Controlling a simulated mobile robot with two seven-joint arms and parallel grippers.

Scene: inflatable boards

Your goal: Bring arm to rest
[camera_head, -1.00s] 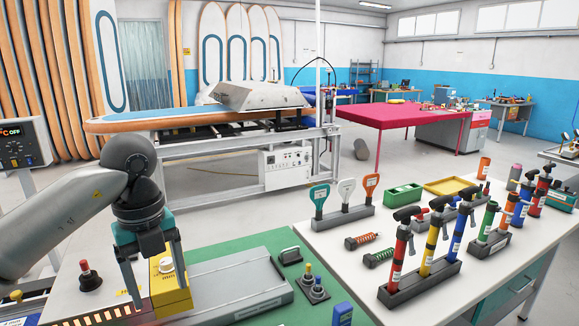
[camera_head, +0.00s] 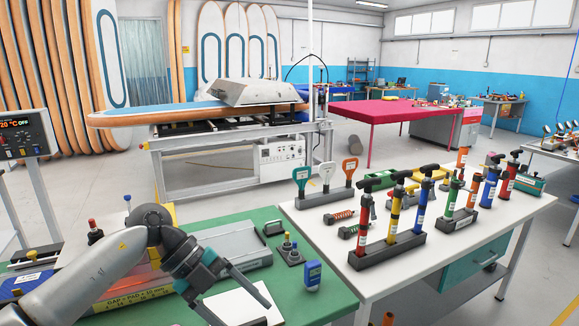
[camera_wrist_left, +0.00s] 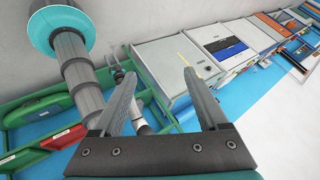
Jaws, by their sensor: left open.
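My left arm (camera_head: 110,275) comes in from the lower left of the head view, bent at a joint near the green-topped bench (camera_head: 335,300). My left gripper (camera_head: 243,308) points down and to the right, low over the front of that bench. Its two fingers are apart with nothing between them. In the left wrist view the gripper (camera_wrist_left: 158,78) also shows two spread, empty fingers. My right arm and gripper are not in view.
A white sheet (camera_head: 250,303) lies by the gripper. A blue handheld meter (camera_head: 312,275) and a small knobbed block (camera_head: 290,252) are on the green bench. The white table (camera_head: 325,225) holds several coloured pumps. A control panel (camera_head: 22,133) stands at the left.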

